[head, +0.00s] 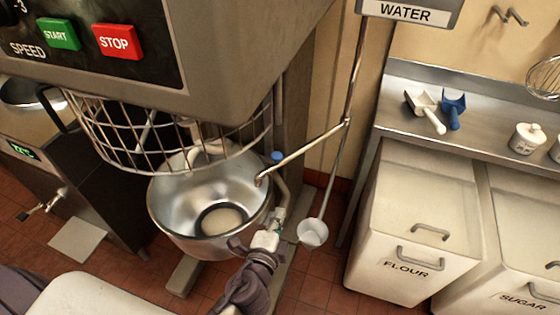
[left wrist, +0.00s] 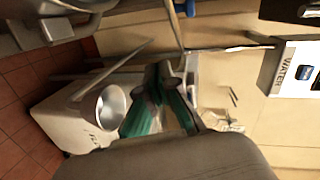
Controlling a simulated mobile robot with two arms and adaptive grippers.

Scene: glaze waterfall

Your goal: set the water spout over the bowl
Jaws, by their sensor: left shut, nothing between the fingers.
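The water spout (head: 305,148) is a thin metal arm branching left from the upright pipe (head: 354,75) under the WATER box. Its copper-coloured tip overlaps the right rim of the steel bowl (head: 170,215) in the head view; I cannot tell whether it is above the inside. The bowl sits under the mixer's wire guard, with something pale and round in its bottom. My left gripper (head: 278,216) is shut and empty, just right of the bowl and below the spout tip. Its green-sided fingers (left wrist: 163,82) show in the left wrist view. My right gripper is not in view.
A small metal cup (head: 313,234) is at the pipe's lower end, right of my gripper; it also shows in the left wrist view (left wrist: 112,106). The mixer guard (head: 130,140) overhangs the bowl. A flour bin (head: 405,225) stands at right. Tiled floor shows between.

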